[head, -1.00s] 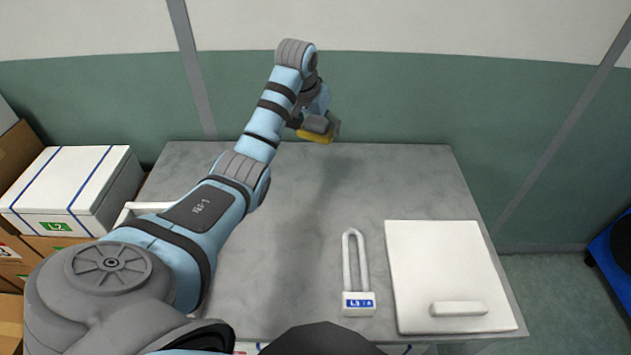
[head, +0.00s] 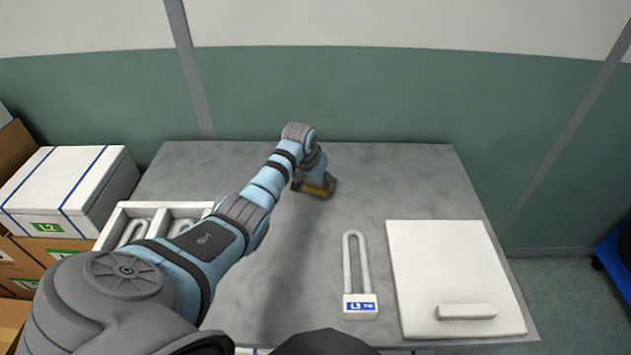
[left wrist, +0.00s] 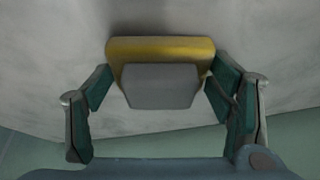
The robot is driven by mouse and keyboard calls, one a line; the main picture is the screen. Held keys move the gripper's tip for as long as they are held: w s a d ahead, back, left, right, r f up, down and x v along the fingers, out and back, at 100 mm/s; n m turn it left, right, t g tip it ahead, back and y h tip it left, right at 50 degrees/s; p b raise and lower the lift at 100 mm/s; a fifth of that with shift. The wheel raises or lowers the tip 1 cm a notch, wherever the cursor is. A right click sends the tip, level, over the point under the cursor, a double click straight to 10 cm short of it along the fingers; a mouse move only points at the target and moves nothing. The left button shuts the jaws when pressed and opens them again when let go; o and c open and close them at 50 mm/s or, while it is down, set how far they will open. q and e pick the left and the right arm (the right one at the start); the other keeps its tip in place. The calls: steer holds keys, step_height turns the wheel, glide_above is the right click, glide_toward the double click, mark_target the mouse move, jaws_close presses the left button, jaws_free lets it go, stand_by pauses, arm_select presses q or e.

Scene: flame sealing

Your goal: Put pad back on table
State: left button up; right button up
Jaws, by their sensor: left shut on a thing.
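The pad, a yellow base with a grey block on top, shows in the left wrist view (left wrist: 160,85) between the fingers of my left gripper (left wrist: 158,88). In the head view the pad (head: 318,190) shows as a yellow edge below the left gripper (head: 314,183). The left gripper is shut on the pad's grey block, over the back middle of the grey table (head: 400,185). I cannot tell whether the pad touches the tabletop. My right gripper is not in view.
A white board with a handle (head: 450,265) lies at the right. A white divided tray (head: 152,208) is at the left, partly hidden by my arm. White boxes (head: 75,175) stand beyond the left edge.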

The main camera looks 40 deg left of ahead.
arm_select(q)
steer(key=shift+f, duration=0.1)
steer(key=o, duration=1.2)
steer(key=p+v, duration=0.4)
steer(key=v, duration=0.8)
